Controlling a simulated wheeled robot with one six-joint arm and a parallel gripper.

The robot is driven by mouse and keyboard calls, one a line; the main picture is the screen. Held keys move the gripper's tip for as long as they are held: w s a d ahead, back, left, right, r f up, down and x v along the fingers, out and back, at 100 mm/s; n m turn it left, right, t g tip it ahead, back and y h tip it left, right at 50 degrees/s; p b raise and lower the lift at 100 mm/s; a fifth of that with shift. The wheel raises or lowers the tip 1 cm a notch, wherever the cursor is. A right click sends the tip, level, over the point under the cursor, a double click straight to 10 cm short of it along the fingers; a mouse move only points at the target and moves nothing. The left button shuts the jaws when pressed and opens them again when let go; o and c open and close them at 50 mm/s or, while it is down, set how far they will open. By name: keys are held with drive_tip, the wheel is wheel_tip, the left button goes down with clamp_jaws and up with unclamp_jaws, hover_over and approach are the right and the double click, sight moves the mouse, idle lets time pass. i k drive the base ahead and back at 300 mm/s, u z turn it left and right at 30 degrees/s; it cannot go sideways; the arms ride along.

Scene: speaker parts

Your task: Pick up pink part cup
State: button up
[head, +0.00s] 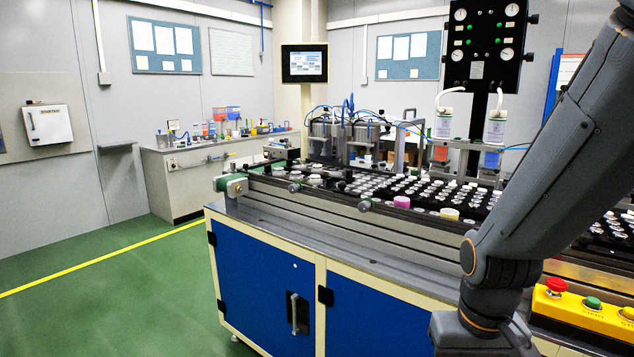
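A small pink part cup (402,202) sits on the near edge of the conveyor line, on top of the workbench. A cream-coloured cup (449,214) stands to its right on the same edge. My grey arm fills the right side of the head view, to the right of both cups. My gripper is not in the picture, so its state and its distance to the pink cup do not show.
The conveyor (340,205) carries black trays with many white parts behind the pink cup. A yellow button box (585,312) with a red stop button stands at the lower right, by my arm. The blue-doored bench (265,275) is in front; green floor is free at left.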

sight(402, 203)
drive_tip(key=k, duration=1.25)
drive_tip(key=u, duration=0.85)
drive_tip(key=i, duration=0.9)
drive_tip(key=u, duration=0.7)
drive_tip(key=i, duration=1.05)
drive_tip(key=z, duration=0.6)
drive_tip(key=i, duration=0.8)
drive_tip(key=z, duration=0.85)
